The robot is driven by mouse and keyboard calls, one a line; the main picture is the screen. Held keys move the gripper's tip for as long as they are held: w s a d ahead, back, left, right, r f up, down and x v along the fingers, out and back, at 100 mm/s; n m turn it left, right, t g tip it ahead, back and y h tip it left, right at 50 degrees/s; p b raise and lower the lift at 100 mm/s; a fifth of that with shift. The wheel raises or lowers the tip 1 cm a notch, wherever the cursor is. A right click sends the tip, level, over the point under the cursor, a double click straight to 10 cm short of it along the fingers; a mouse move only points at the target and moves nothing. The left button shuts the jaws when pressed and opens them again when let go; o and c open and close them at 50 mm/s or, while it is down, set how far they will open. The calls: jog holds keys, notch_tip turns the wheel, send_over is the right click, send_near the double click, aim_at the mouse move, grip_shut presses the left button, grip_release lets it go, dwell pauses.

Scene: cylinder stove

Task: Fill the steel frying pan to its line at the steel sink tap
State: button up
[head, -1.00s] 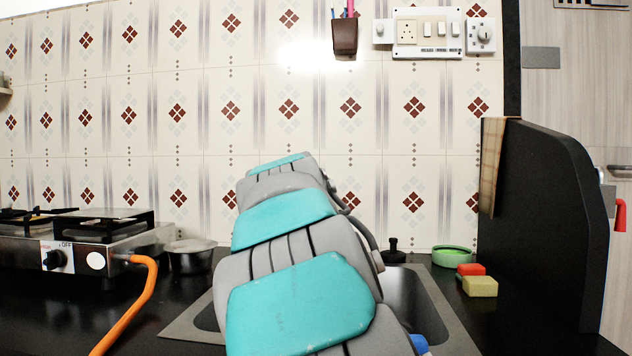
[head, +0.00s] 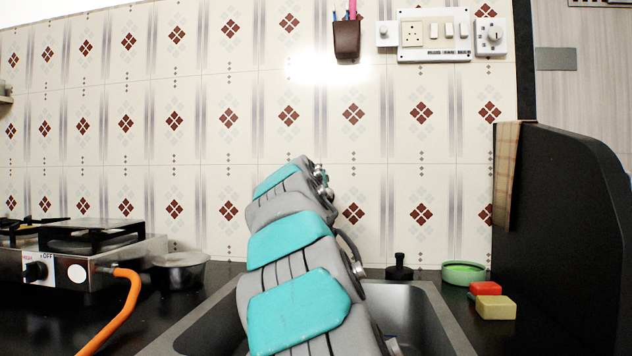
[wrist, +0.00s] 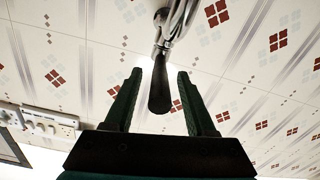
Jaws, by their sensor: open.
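My gripper (wrist: 160,73) is open in the wrist view, its two dark green fingers apart. A dark, paddle-shaped lever (wrist: 159,96) stands between the fingers, with a gap visible on both sides. It joins a shiny metal tap (wrist: 172,25) at the top of the view. In the head view a small piece of shiny metal, likely the tap (head: 321,178), shows past the end of my arm, and my gripper is hidden there. The steel sink (head: 418,310) lies below my arm, which covers its middle. I cannot make out the frying pan or its line.
A stove (head: 80,255) with an orange hose (head: 128,310) stands at left. A steel bowl (head: 181,270) sits beside it. A black knobbed object (head: 399,267), a green dish (head: 464,272) and sponges (head: 492,303) are behind and right of the sink. A black partition (head: 560,230) stands at right.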

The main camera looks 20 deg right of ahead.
jog(key=shift+x, duration=1.8)
grip_shut()
